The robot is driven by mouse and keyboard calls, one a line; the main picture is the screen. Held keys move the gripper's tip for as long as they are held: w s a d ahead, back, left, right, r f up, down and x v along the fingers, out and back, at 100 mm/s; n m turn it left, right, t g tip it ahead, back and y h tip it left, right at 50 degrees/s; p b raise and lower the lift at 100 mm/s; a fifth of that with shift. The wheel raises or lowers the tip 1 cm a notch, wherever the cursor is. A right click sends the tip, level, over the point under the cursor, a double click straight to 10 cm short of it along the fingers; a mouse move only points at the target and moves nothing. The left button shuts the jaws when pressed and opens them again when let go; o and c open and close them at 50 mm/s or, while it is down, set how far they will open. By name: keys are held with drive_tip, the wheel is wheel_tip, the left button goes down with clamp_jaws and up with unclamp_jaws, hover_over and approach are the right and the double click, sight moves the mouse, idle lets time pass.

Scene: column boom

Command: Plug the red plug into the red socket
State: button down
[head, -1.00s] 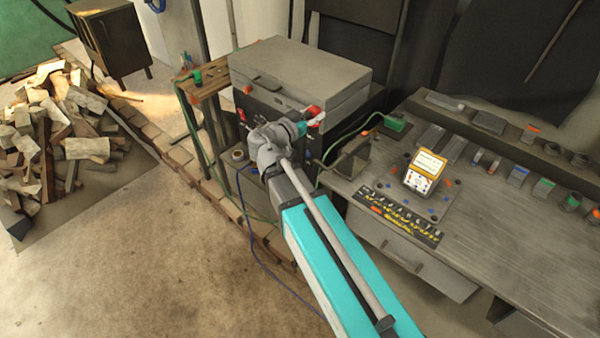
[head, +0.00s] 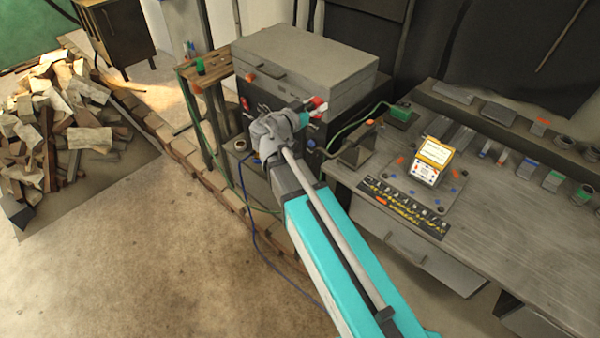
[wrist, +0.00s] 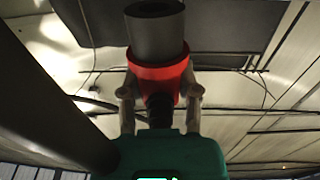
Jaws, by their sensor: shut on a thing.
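My gripper (head: 306,112) is in front of the grey box at the back centre. In the wrist view my gripper (wrist: 160,96) has its two fingers closed on either side of the red plug (wrist: 160,72). The plug has a red collar and a grey cylindrical end pointing away from the gripper. A red round fitting (head: 244,103), perhaps the red socket, shows on the box's dark front, left of my gripper.
The grey box (head: 310,62) has a dark front with an orange part at its upper left. A wooden stand (head: 208,80) is to its left. Cables hang near the box.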

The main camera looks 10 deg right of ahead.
drive_tip(key=w+a+f+b, duration=0.1)
drive_tip(key=w+f+b, duration=0.3)
drive_tip(key=f+b, duration=0.8)
drive_tip(key=w+f+b, duration=0.4)
drive_tip(key=f+b, duration=0.9)
drive_tip(key=w+a+f+b, duration=0.1)
drive_tip(key=w+f+b, duration=0.3)
drive_tip(key=f+b, duration=0.8)
drive_tip(key=shift+w+a+f+b, duration=0.3)
drive_tip(key=shift+w+f+b, duration=0.1)
drive_tip(key=shift+f, duration=0.45)
drive_tip(key=shift+f, duration=0.2)
wheel_tip(320, 180, down, 5)
drive_tip(key=b, duration=0.5)
drive_tip(key=shift+f+b, duration=0.2)
drive_tip(key=shift+b, duration=0.1)
drive_tip(key=shift+f+b, duration=0.6)
drive_tip(key=shift+b, duration=0.05)
drive_tip(key=c, duration=0.6)
unclamp_jaws()
drive_tip(key=shift+s+a, duration=0.15)
